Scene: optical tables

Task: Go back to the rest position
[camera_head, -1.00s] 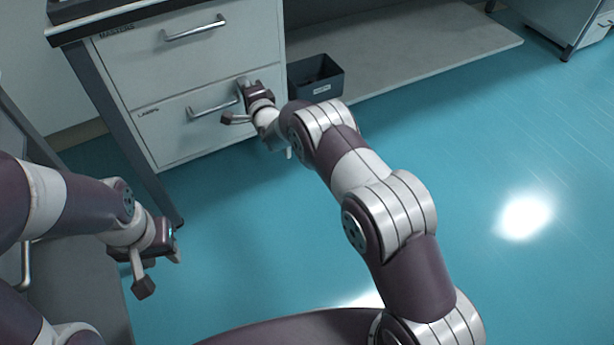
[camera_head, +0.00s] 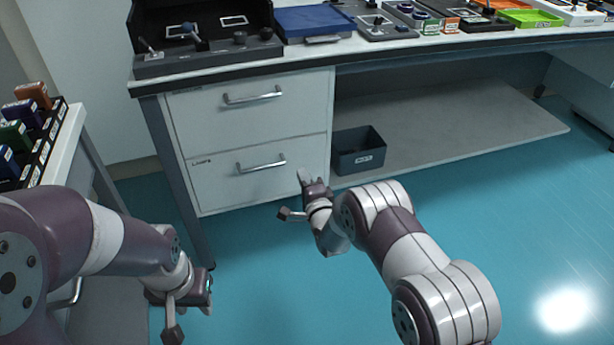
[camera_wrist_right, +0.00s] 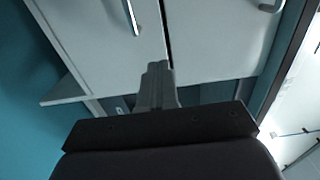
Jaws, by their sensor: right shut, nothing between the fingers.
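My right gripper (camera_head: 303,176) is in front of the lower drawer (camera_head: 235,178), to the right of its handle and apart from it. In the right wrist view its fingers (camera_wrist_right: 157,78) are together with nothing between them, and the drawer fronts show beyond. My left gripper (camera_head: 192,305) hangs low at the left, near the floor in the picture; its fingertips are not clear enough to tell open from shut. Both drawers look closed.
The upper drawer (camera_head: 250,103) is under a bench top carrying a black tray, a blue box (camera_head: 313,22) and several devices. A dark bin (camera_head: 358,151) sits on the low shelf (camera_head: 450,130). A side table with coloured blocks is at the left. Blue floor is clear at the right.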

